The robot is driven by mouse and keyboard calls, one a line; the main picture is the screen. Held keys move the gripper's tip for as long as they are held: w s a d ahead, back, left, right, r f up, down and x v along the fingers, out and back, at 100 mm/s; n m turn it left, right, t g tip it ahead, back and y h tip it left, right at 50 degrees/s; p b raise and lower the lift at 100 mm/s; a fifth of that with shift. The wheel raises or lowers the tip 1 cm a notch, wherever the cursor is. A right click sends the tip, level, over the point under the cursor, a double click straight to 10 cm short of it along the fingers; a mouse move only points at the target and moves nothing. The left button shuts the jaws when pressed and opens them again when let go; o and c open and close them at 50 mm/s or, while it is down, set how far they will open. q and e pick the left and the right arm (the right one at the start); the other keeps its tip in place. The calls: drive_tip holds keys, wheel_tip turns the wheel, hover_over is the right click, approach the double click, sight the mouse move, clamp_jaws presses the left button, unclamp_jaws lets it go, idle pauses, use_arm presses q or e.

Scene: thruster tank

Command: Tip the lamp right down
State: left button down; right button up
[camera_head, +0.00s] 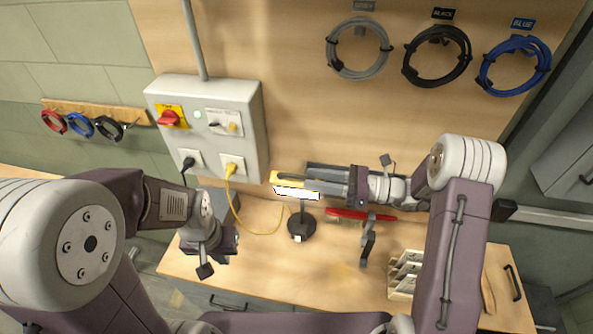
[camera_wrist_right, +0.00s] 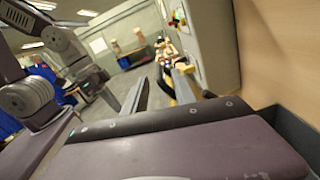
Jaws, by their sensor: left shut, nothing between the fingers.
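The desk lamp has a round black base (camera_head: 301,228) on the workbench and a short stem. Its yellow and white head (camera_head: 297,192) is lit and lies level, reaching left and right over the base. My right gripper (camera_head: 318,176) comes in from the right, its fingers pointing left just behind and above the lamp head. Its fingers stand apart in the right wrist view (camera_wrist_right: 160,85), with nothing seen between them. I cannot tell whether it touches the head. My left gripper (camera_head: 228,243) is shut and empty, left of the lamp near the bench's left end.
A grey switch box (camera_head: 251,105) with a red knob and plugs hangs behind the lamp. A yellow cable (camera_head: 248,231) runs to the bench. A red-handled tool (camera_head: 350,215), a dark clamp-like stand (camera_head: 367,245) and a pale rack (camera_head: 402,270) stand to the right. The front middle is clear.

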sight(297, 176)
drive_tip(key=p+x, duration=0.1)
drive_tip(key=x, duration=0.4)
drive_tip(key=shift+r+p, duration=0.1)
drive_tip(key=shift+p, duration=0.25)
drive_tip(key=shift+a, duration=0.15)
drive_tip(key=shift+c, duration=0.2)
clamp_jaws()
idle(0.6)
